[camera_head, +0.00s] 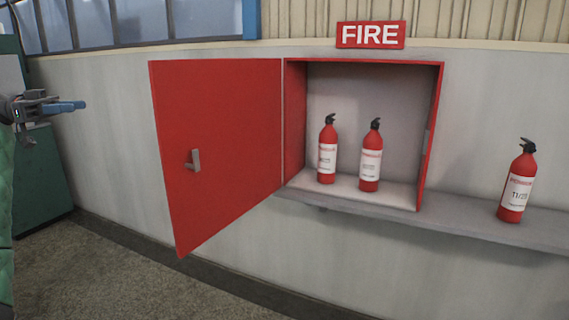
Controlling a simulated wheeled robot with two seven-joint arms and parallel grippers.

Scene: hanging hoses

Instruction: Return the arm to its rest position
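My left gripper (66,106) shows at the far left edge, grey with blue fingers pointing right. It is held in the air, apart from the cabinet and touching nothing that I can see. The fingers overlap from this side, so their gap is hidden. Most of the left arm is outside the picture. My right gripper is not in view.
A red wall cabinet (437,130) stands open, its door (230,140) swung left into the room. Two extinguishers (327,155) (371,160) stand upright inside. Another extinguisher (517,185) stands on the grey ledge (460,222) at right. A green cabinet (42,180) is at left.

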